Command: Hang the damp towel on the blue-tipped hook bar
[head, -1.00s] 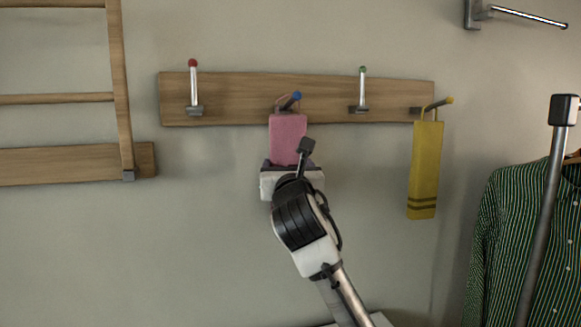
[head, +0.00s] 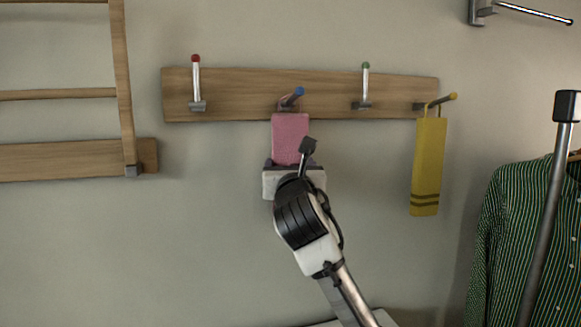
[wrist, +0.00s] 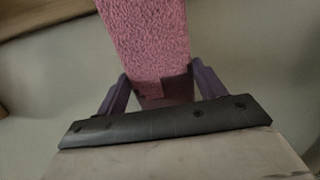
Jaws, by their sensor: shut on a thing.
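The pink towel (head: 290,138) is upright in front of the wooden hook bar, below the blue-tipped hook (head: 292,98). Its loop shows at that hook, but I cannot tell whether the loop is fully around it. My gripper (head: 295,165) is shut on the towel's lower part. In the wrist view the towel (wrist: 150,40) rises from between the two purple fingers (wrist: 160,90). The towel's lower end is partly hidden by my gripper and wrist.
The wooden bar (head: 235,95) also carries a red-tipped hook (head: 196,85), a green-tipped hook (head: 364,88) and a yellow-tipped hook (head: 445,100). A yellow towel (head: 428,165) hangs from the last. A striped shirt (head: 510,230) and a wooden rack (head: 75,160) stand at the sides.

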